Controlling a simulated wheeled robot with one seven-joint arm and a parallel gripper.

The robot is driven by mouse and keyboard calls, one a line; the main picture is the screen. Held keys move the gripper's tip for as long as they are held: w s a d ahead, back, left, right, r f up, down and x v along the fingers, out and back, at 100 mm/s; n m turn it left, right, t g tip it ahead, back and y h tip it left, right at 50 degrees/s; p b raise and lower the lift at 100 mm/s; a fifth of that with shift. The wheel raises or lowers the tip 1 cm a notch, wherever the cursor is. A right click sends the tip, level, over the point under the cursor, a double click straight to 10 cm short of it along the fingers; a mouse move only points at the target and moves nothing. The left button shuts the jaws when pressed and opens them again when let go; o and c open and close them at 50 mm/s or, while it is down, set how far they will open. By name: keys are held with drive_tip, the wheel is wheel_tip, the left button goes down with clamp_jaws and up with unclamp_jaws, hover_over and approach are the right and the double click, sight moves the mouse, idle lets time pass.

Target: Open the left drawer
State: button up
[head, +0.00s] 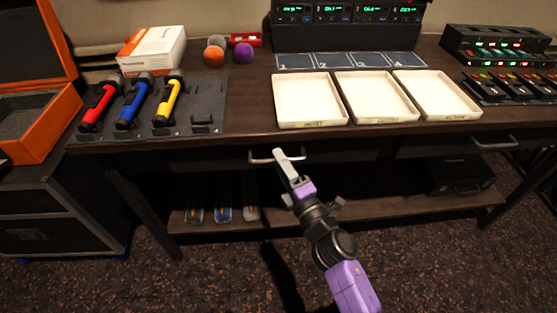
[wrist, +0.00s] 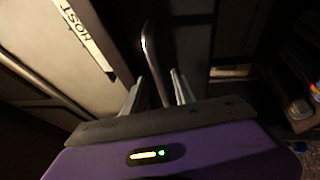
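The left drawer (head: 220,158) is a dark front under the desk top and looks closed. Its metal bar handle (head: 262,160) shows in the head view on both sides of my fingers. My gripper (head: 280,154) reaches up to the handle near its middle. In the wrist view, the handle bar (wrist: 148,50) runs down between the two fingers of my gripper (wrist: 158,90). A gap shows on each side of the bar, so the fingers look open around it. Whether either finger touches the bar, I cannot tell.
A second drawer handle (head: 494,143) is at the right. White trays (head: 310,122) stand on the desk above the drawer. Red, blue and yellow tools lie on a dark mat (head: 212,100) at the left. A lower shelf (head: 330,215) runs beneath. The floor in front is clear.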

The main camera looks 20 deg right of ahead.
drive_tip(key=shift+w+r, duration=0.1)
drive_tip(key=shift+w, duration=0.4)
clamp_jaws()
idle(1.2)
